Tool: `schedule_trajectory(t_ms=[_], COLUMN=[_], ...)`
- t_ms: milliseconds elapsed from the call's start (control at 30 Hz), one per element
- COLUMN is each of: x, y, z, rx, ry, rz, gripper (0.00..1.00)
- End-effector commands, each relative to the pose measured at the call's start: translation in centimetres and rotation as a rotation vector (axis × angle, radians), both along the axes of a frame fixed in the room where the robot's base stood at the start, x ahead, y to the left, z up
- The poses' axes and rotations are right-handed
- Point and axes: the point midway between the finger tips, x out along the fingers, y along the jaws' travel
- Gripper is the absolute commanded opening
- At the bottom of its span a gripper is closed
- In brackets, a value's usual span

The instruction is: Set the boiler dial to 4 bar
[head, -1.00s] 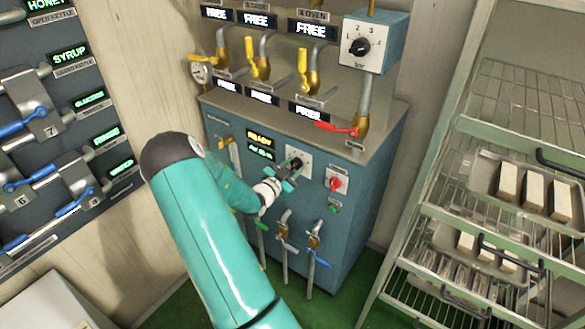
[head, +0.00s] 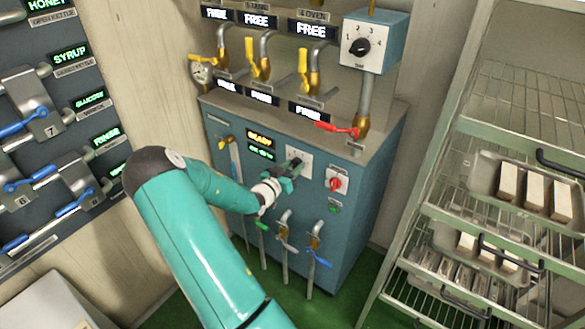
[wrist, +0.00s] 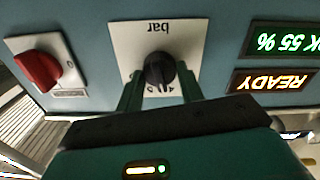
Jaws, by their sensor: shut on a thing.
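The boiler is the blue cabinet (head: 300,215) with a lit READY display. On its front is a black dial (wrist: 160,66) on a white plate marked "bar", which appears upside down in the wrist view. My gripper (wrist: 161,80) is shut on this dial, with one green finger on each side of the knob. In the head view my gripper (head: 286,181) is at the white plate (head: 304,158). The fingers and knob hide most of the scale numbers. I cannot read the dial's setting.
A red switch (wrist: 38,70) is beside the dial plate. A separate dial box (head: 362,46), numbered and marked bar, stands above the cabinet. Several lever valves hang below my gripper. A wire rack (head: 500,235) with trays stands at the right.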

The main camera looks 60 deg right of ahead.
Motion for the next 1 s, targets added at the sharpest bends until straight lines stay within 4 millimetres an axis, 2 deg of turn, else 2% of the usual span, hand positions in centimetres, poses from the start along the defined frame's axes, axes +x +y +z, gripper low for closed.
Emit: schedule_trajectory(t_ms=[333,867,900,1000], x=[0.07,0.07,0.07,0.06], y=[0.07,0.09,0.1,0.08], z=[-0.09,-0.14,-0.14,-0.12], rx=[0.028,0.034,0.034,0.034], ry=[0.167,0.197,0.197,0.197], rz=[0.001,0.001,0.001,0.001], gripper=[0.14,0.14,0.41,0.58])
